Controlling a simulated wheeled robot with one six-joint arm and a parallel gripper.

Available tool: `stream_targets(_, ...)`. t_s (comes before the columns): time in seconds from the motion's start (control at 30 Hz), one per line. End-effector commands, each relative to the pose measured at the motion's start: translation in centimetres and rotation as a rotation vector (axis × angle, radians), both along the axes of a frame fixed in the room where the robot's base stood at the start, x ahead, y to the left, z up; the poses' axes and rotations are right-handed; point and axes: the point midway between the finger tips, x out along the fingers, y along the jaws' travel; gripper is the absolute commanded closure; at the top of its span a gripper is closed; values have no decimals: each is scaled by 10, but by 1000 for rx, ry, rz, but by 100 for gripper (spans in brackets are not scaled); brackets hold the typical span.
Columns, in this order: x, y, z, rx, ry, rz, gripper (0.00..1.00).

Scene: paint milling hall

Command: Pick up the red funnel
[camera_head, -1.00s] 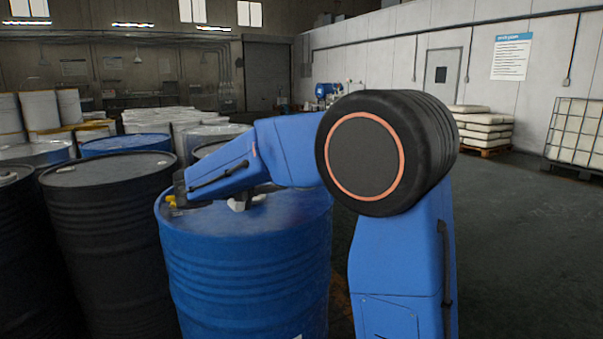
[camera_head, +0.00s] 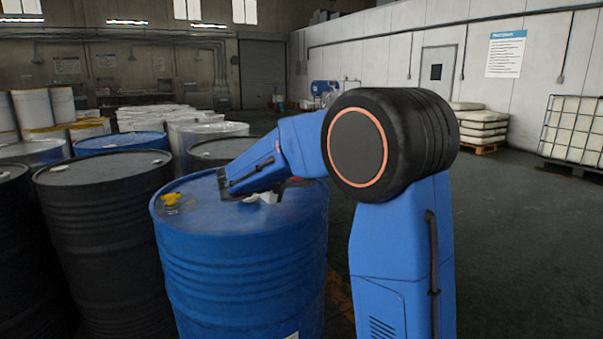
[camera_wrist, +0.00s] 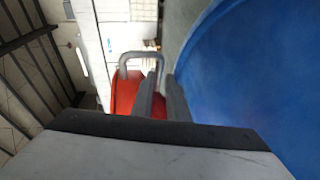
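A red object (camera_wrist: 125,92), likely the red funnel, shows in the wrist view, partly hidden behind my gripper. A grey loop rises beside it; I cannot tell which thing it belongs to. My gripper (camera_wrist: 163,90) shows two grey fingers close together, with some red visible between them. I cannot tell whether they touch the red object. In the head view my gripper is over the top of the blue drum (camera_head: 240,270), mostly hidden by my arm.
A yellow fitting (camera_head: 171,199) sits on the blue drum's top at the left. A black drum (camera_head: 105,240) stands close on the left, with more drums behind. Open floor lies to the right, before a caged white container (camera_head: 575,132) and stacked white sacks (camera_head: 482,125).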

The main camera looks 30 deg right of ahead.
Motion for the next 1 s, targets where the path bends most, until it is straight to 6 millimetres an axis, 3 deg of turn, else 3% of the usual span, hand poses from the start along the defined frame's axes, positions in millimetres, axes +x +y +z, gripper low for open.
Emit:
stream_targets(0.4, 11, -45, -6, -1, -1, -2, 86)
stream_targets(0.63, 12, -46, -7, 0, 0, 0, 86)
stream_targets(0.7, 12, -46, -7, 0, 0, 0, 100)
stream_targets(1.0, 12, -46, -6, -1, -1, 0, 100)
